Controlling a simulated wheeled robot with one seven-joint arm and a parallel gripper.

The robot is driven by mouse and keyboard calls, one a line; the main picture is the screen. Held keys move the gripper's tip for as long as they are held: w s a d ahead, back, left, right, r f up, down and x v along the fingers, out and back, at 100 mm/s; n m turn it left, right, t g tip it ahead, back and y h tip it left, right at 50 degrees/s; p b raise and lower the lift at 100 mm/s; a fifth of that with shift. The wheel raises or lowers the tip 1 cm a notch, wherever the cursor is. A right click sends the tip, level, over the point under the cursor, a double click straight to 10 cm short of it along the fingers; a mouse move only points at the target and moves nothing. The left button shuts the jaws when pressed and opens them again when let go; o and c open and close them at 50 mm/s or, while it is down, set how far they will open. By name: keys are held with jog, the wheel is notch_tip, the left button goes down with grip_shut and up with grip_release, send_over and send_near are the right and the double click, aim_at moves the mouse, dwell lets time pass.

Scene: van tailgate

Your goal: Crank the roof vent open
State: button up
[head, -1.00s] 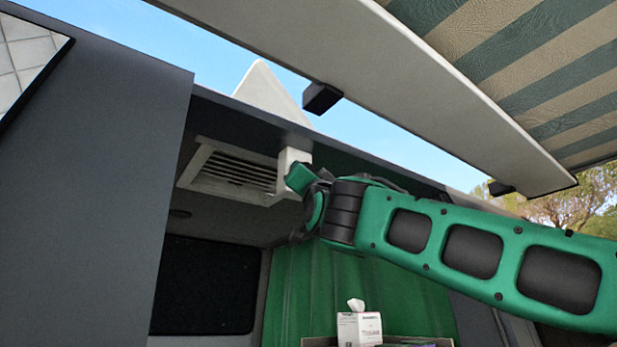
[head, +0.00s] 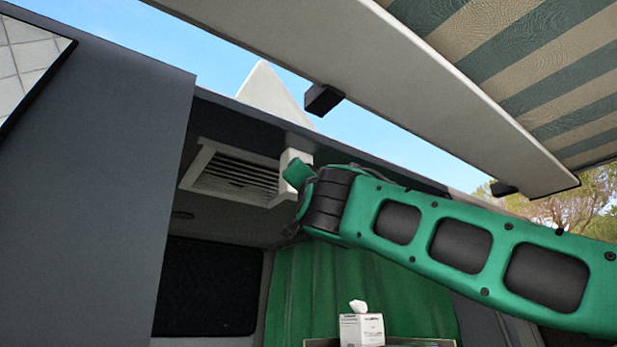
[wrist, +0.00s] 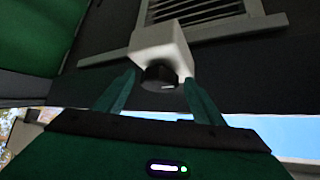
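The roof vent (head: 236,176) is a white slatted frame in the van's ceiling; its slats also show at the top of the wrist view (wrist: 200,12). A white box-shaped housing (wrist: 158,47) at its edge carries a round dark knob (wrist: 161,77) with a pale mark. My gripper (wrist: 160,82) is below the housing, its two green fingers apart on either side of the knob. Small gaps seem to show beside the knob; contact is not clear. In the head view my wrist is beside the housing (head: 291,160), and the fingers are mostly hidden.
A pale triangular panel (head: 268,95) stands above the roof edge. An awning case (head: 400,80) with striped cloth (head: 540,75) hangs over my arm. A green curtain (head: 300,285) and a tissue box (head: 361,328) are below. The grey van side (head: 85,180) is at left.

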jog(key=v, duration=1.1)
jog(key=shift+w, duration=0.1)
dwell(0.5)
